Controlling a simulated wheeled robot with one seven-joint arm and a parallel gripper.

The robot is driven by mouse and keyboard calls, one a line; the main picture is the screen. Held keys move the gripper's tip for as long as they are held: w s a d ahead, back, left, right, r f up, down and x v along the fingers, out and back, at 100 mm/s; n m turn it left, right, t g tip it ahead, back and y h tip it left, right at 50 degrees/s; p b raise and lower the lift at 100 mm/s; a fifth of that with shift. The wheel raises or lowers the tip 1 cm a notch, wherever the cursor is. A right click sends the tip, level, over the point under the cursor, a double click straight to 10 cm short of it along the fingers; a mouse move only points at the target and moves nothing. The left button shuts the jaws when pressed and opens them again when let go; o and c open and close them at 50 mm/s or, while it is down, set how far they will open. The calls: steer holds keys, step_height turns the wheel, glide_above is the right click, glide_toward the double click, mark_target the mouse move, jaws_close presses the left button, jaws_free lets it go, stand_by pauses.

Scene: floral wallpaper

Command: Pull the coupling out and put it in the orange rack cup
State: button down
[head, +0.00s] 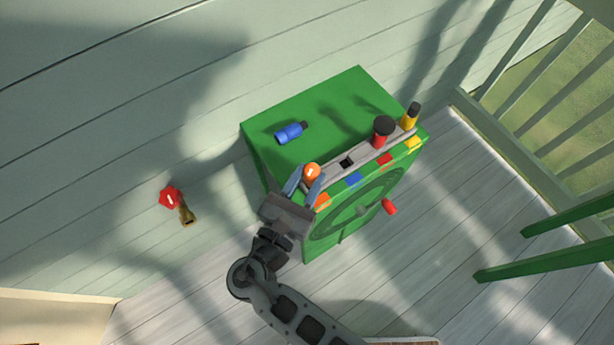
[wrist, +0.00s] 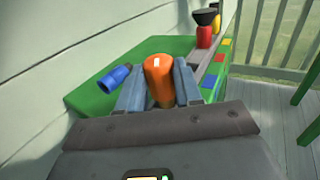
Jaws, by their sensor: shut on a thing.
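An orange coupling (head: 311,171) is between the two blue-grey fingers of my gripper (head: 304,180). In the wrist view the orange coupling (wrist: 159,78) stands roughly upright, its rounded orange end up, with a finger against each side. My gripper (wrist: 160,88) is shut on it. The grey rack (head: 335,169) runs along the front top edge of the green cabinet (head: 310,115). The coupling is at the rack's left end, by the orange marker (head: 322,201). The cup there is hidden by the coupling and fingers, so I cannot tell whether the coupling is seated.
A blue coupling (head: 289,133) lies on the cabinet top. A red piece (head: 382,132) and a yellow piece (head: 409,118) stand in the rack's right part. A dark, empty-looking opening (head: 347,162) is near the blue marker (head: 354,179). A brass tap (head: 187,214) with red handle is on the wall.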

steer(key=shift+f+b, duration=0.4)
steer(key=shift+f, duration=0.3)
steer(key=c, duration=0.7)
jaws_free()
steer(key=v, duration=0.8)
steer(key=shift+b, duration=0.4)
